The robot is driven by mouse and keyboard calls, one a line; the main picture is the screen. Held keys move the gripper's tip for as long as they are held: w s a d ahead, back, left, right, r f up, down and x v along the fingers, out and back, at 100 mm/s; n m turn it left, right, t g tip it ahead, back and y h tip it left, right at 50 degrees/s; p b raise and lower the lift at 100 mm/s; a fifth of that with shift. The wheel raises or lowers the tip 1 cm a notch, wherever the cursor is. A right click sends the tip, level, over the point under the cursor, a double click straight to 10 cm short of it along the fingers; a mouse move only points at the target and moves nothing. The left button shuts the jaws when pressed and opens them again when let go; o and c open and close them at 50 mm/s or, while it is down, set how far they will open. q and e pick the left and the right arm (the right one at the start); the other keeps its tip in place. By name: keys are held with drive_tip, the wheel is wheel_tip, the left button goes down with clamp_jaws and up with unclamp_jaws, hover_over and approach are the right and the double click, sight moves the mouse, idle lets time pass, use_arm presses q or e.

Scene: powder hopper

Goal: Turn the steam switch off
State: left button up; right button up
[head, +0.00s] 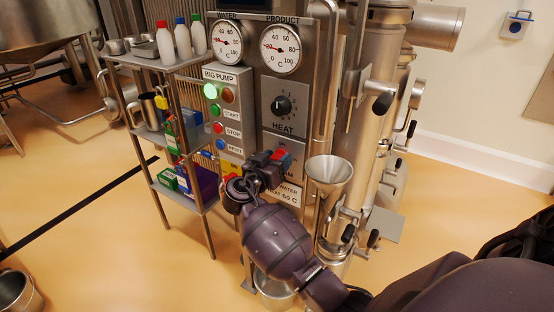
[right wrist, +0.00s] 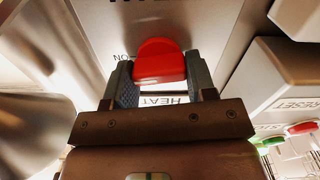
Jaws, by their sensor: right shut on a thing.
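The steam switch has a red handle (head: 281,154) on the grey control panel, below the HEAT dial (head: 282,105). The same red handle (right wrist: 160,60) shows large in the right wrist view, with an ON label beside it. My right gripper (head: 272,163) is at the panel, shut on the red handle. In the right wrist view its two fingers (right wrist: 158,78) stand on either side of the handle. The gripper and wrist hide much of the steam label. My left gripper is not in view.
The BIG PUMP box (head: 228,112), with its buttons, stands just left of the switch. A metal funnel (head: 330,175) and steel pipes with black handles are close on the right. A shelf rack (head: 175,118) with bottles stands at the left.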

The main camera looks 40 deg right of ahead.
drive_tip(key=n+p, duration=0.1)
drive_tip(key=n, duration=0.3)
drive_tip(key=n+p, duration=0.1)
drive_tip(key=n, duration=0.3)
drive_tip(key=shift+w, duration=0.1)
drive_tip(key=n+p, duration=0.1)
drive_tip(key=n, duration=0.1)
drive_tip(key=shift+n, duration=0.4)
drive_tip(key=shift+a+n+p, duration=0.1)
drive_tip(key=shift+n+p, duration=0.4)
drive_tip(key=shift+n, duration=0.4)
drive_tip(key=shift+f+n+p, duration=0.2)
drive_tip(key=shift+n+p, duration=0.65)
drive_tip(key=shift+n, duration=0.85)
drive_tip(key=o, duration=0.9)
drive_tip(key=shift+o, duration=0.2)
